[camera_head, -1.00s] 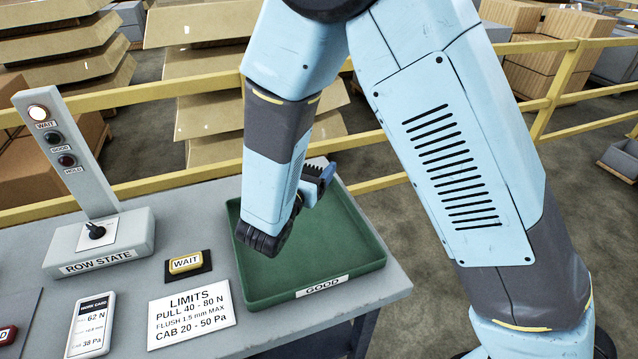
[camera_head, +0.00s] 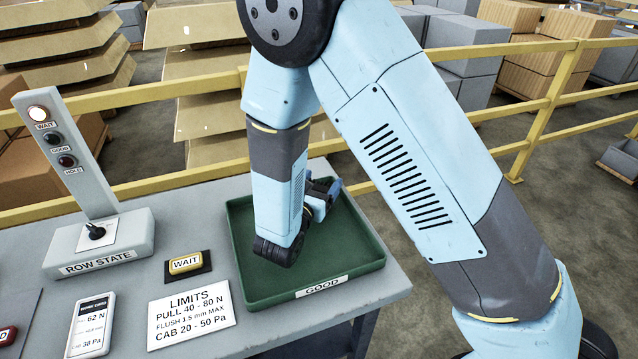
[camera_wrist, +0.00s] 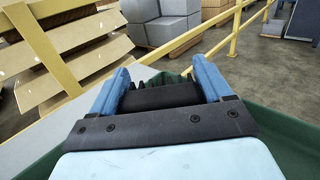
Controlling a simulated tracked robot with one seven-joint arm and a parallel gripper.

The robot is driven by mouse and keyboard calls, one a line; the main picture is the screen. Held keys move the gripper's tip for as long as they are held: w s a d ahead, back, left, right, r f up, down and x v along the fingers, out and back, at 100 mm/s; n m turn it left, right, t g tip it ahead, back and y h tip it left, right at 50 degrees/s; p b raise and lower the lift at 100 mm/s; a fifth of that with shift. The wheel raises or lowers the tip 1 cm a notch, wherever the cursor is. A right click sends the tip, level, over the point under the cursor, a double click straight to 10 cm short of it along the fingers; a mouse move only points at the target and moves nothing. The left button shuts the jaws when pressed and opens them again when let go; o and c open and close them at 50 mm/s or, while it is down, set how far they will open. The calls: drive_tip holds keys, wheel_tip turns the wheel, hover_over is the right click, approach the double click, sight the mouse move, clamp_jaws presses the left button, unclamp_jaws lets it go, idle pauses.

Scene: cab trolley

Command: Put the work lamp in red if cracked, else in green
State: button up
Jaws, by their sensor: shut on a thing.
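The green tray labelled GOOD (camera_head: 258,298) sits at the right end of the grey table. My gripper (camera_wrist: 160,88) is over the tray, its blue fingers shut on a dark ribbed thing (camera_wrist: 160,95), seen between them in the wrist view. This is likely the work lamp, but only a small part shows and cracks cannot be made out. In the head view my arm and wrist hide most of it. I cannot tell whether it touches the tray floor. No red tray is in view.
On the table are the ROW STATE post (camera_head: 66,165) with its WAIT light lit, a yellow WAIT button (camera_head: 186,263), a LIMITS card (camera_head: 192,315) and a work card (camera_head: 90,325). A yellow railing (camera_head: 160,185) runs behind the table, with stacked boxes beyond.

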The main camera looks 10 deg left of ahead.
drive_tip(key=shift+f, duration=0.1)
drive_tip(key=o, duration=1.2)
drive_tip(key=shift+o, duration=0.2)
drive_tip(key=shift+v, duration=3.75)
drive_tip(key=shift+d, duration=0.1)
